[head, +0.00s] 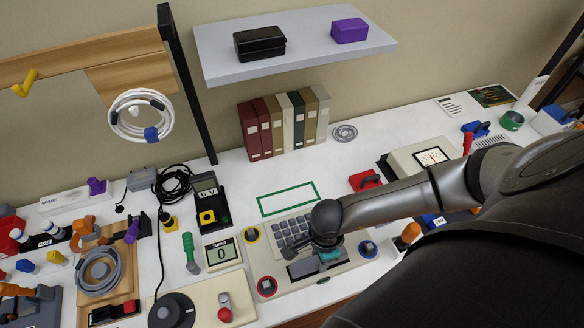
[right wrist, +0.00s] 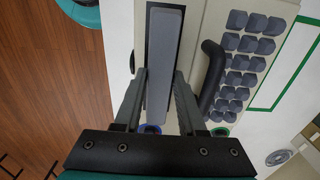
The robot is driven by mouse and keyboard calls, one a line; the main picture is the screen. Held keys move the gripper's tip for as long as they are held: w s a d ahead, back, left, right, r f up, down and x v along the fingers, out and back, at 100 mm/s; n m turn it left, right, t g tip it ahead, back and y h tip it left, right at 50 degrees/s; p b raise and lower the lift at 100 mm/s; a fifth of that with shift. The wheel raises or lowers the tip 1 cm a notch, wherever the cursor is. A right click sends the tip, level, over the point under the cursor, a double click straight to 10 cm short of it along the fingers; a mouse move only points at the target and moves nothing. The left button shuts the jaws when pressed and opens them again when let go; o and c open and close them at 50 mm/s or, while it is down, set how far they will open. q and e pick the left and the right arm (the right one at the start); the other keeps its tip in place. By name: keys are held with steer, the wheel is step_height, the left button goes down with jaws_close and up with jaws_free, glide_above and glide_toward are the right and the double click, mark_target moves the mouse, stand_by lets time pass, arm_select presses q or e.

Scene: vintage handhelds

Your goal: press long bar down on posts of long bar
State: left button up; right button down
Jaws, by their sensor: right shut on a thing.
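The long bar (right wrist: 165,60) is a flat grey strip. It lies lengthwise over a dark slot in the beige keyboard unit (right wrist: 210,20). My right gripper (right wrist: 160,88) has one finger on each long side of the bar and is shut on it. In the head view the gripper (head: 325,258) is low over the front of the keyboard unit, and the bar (head: 302,268) sticks out to its left. The posts are hidden under the bar. I cannot tell whether the bar rests fully on them. My left gripper is not in view.
Grey keys (head: 288,230) and a black curved handle (right wrist: 211,70) sit beside the slot. A turns display (head: 222,254) and a round black dial (head: 171,311) stand to the left. A green outlined rectangle (head: 287,198) behind the keyboard is empty. Binders (head: 265,128) stand at the back.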

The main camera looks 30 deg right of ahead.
steer(key=shift+f+b, duration=0.35)
steer(key=shift+f, duration=0.2)
steer(key=shift+c, duration=2)
jaws_free()
steer(key=shift+c, duration=1.4)
steer(key=shift+r, duration=0.1)
step_height(320, 180, up, 7)
steer(key=p, duration=0.6)
steer(key=shift+p, duration=0.4)
